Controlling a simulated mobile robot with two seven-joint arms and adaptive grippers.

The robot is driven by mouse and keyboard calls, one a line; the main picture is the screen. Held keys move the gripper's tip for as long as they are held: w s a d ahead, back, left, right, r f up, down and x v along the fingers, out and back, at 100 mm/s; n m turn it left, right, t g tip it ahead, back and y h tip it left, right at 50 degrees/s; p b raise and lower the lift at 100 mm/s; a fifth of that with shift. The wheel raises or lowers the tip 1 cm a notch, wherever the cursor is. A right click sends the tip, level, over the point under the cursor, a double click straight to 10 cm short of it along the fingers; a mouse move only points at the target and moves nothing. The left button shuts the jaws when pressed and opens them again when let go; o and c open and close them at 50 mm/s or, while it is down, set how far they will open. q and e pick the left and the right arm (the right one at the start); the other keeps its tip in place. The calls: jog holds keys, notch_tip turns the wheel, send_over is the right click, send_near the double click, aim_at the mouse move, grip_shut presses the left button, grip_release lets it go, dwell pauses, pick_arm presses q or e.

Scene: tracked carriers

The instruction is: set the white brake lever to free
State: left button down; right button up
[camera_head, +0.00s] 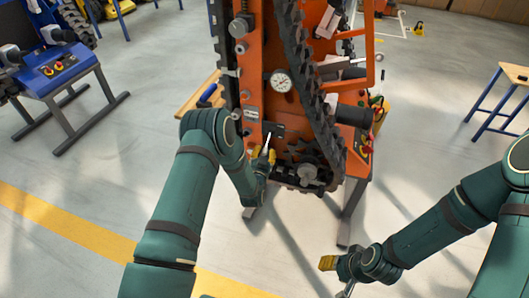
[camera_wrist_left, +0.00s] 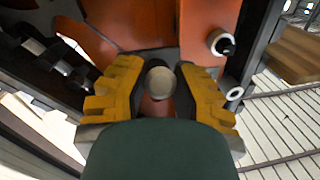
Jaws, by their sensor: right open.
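The white brake lever (camera_head: 267,141) is a thin pale handle low on the front of the orange tracked carrier (camera_head: 255,75). My left gripper (camera_head: 264,157) is at the lever, with its yellow fingers around its lower part. In the left wrist view, the lever's round pale end (camera_wrist_left: 161,82) sits between the two yellow fingers (camera_wrist_left: 159,90), close to both. I cannot tell whether they press on it. The lever's shaft is mostly hidden in that view.
A round gauge (camera_head: 280,81) is above the lever, and a black track (camera_head: 312,95) and sprocket are to its right. The floor in front is clear.

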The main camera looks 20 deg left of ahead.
aim_at(264, 149)
pick_arm(q)
jog(key=shift+r, duration=0.15)
jog(key=shift+s+r+g+p, duration=0.15)
jog(key=shift+r+g+p, duration=0.45)
jog(key=shift+p, duration=0.45)
jog(key=r+g+p, duration=0.2)
jog(key=g+p, duration=0.1)
jog(key=r+g+p, duration=0.2)
jog(key=p, duration=0.2)
jog(key=shift+s+r+m+g, duration=0.2)
jog(key=shift+r+m+g, duration=0.2)
jog(key=g+p, duration=0.1)
jog(key=r+g, duration=0.1)
jog(key=shift+w+r+g+p, duration=0.2)
jog(key=shift+g+p, duration=0.1)
jog(key=shift+p, duration=0.1)
jog(key=shift+w+r, duration=0.25)
jog(key=shift+r, duration=0.05)
jog(key=shift+a, duration=0.1)
jog(key=c, duration=0.7)
grip_release()
jog(key=shift+c, duration=0.2)
